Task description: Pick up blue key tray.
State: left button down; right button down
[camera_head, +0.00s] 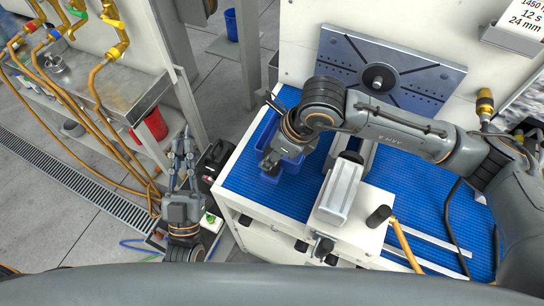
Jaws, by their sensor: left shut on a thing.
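A blue tray (269,177) sits on the blue ribbed mat of the white workbench, left of the metal vise. My right arm comes in from the right, and my right gripper (268,161) points down at the tray.
The metal vise (341,190) stands right of the tray. A slotted grey plate (397,72) stands upright at the back. Hoses and a metal sink (127,94) are at the left, with a red container (153,125) below. A black box (213,158) is beside the bench.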

jog(key=s+r+b, duration=0.4)
jog(key=s+r, duration=0.3)
jog(key=s, duration=0.4)
jog(key=shift+s+d+r, duration=0.2)
jog(key=shift+s+r, duration=0.1)
jog(key=shift+s, duration=0.1)
jog(key=shift+w+a+f+b, duration=0.1)
jog(key=shift+w+f+b, duration=1.8)
jog(key=shift+b, duration=0.65)
jog(key=shift+w+a+f+b, duration=0.1)
jog(key=shift+w+f+b, duration=1.65)
jog(key=shift+w+b, duration=0.65)
jog(key=shift+w+a+f+b, duration=0.1)
jog(key=shift+w+f+b, duration=1.7)
jog(key=shift+b, duration=0.95)
jog(key=shift+w+f+b, duration=0.8)
jog(key=shift+w+b, duration=0.1)
jog(key=shift+w, duration=0.05)
